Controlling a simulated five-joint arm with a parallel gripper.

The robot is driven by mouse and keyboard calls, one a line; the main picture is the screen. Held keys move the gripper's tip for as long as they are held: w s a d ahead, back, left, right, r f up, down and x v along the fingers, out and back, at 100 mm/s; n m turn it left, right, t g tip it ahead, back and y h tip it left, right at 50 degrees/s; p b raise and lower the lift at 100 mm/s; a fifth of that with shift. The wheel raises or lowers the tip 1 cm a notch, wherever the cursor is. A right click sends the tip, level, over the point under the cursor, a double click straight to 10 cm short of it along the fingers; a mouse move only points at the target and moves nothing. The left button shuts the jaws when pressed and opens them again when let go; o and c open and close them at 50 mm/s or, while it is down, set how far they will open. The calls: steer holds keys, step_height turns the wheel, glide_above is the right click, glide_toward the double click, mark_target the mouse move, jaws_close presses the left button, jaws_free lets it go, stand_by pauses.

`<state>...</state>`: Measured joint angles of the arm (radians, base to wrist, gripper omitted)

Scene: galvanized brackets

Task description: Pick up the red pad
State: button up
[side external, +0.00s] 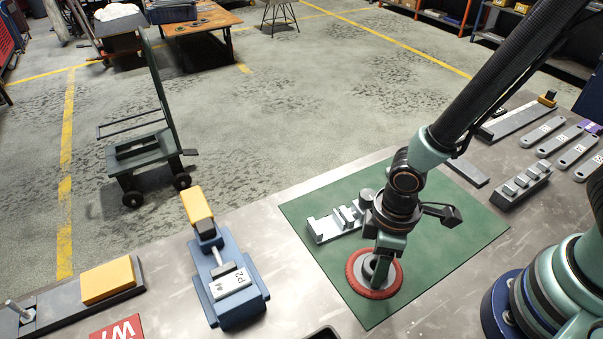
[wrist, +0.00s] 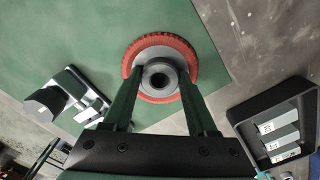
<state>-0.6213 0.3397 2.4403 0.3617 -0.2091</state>
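The red pad (side external: 356,279) is a round disc with a red rim and a grey hub, lying flat on the green mat (side external: 440,235). In the wrist view the red pad (wrist: 162,40) is near the top centre, with its round hub facing me. My gripper (side external: 381,266) points down over the pad in the side view. In the wrist view the two fingers of my gripper (wrist: 160,72) stand apart, one on each side of the hub, with slim gaps showing. The fingers hide parts of the red rim. Whether the tips touch the pad is unclear.
A grey metal bracket fixture (side external: 335,225) lies on the mat just left of my gripper; it also shows in the wrist view (wrist: 68,95). A black tray (wrist: 245,108) is at right there. A blue clamp fixture (side external: 230,290) stands left of the mat. The mat's right part is clear.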

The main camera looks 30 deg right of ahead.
jaws_close()
steer(key=shift+r, duration=0.2)
step_height(320, 180, up, 20)
steer(key=shift+f, duration=0.15)
stand_by(0.3)
